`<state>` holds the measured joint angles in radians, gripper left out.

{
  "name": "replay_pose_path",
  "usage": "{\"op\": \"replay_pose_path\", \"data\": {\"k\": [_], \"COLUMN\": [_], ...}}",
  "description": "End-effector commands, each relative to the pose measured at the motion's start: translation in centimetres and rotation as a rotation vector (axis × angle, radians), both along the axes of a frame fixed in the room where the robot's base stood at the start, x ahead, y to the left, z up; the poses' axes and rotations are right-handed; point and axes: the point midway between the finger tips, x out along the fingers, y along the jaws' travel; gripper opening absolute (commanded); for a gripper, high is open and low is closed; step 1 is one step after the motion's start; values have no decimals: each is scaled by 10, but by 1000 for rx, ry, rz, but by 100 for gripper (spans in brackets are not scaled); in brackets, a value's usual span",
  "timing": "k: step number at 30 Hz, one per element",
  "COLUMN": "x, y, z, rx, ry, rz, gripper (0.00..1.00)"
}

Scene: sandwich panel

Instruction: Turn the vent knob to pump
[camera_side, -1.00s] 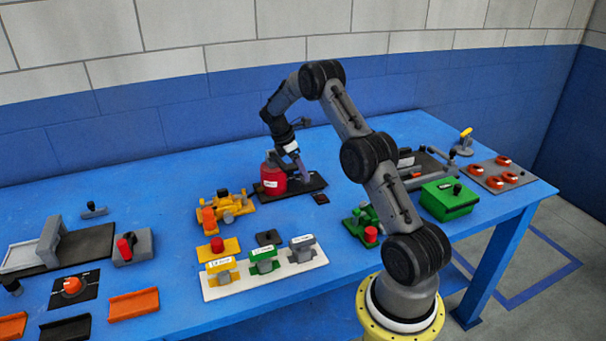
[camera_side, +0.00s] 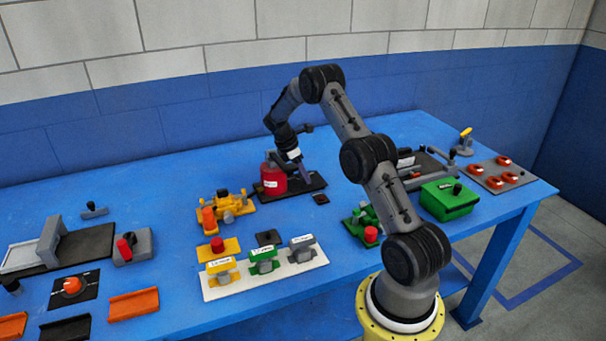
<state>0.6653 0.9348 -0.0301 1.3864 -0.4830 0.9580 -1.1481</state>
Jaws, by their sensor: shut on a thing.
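A red cylindrical vessel (camera_side: 271,180) with a small white label stands on the left part of a black base plate (camera_side: 316,184) at the middle back of the table. My gripper (camera_side: 305,178) points down just right of the vessel, over this plate. Its fingers are small in the picture and are shut on a small part there, which I take to be the vent knob. The fingers and wrist hide the knob, so its pointer and any pump marking cannot be read.
A yellow valve fixture (camera_side: 228,207) stands close in front left of the vessel. A white panel (camera_side: 225,289) with several labelled blocks lies nearer. A green fixture (camera_side: 360,222) and a green box (camera_side: 448,200) stand to the right.

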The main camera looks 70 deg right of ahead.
Motion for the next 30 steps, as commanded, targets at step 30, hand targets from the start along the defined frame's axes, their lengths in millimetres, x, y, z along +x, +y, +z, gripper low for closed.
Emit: {"op": "replay_pose_path", "data": {"k": [30], "x": [2], "y": [-4], "z": [0], "rx": [1], "ry": [0], "rz": [-568], "gripper": [0]}}
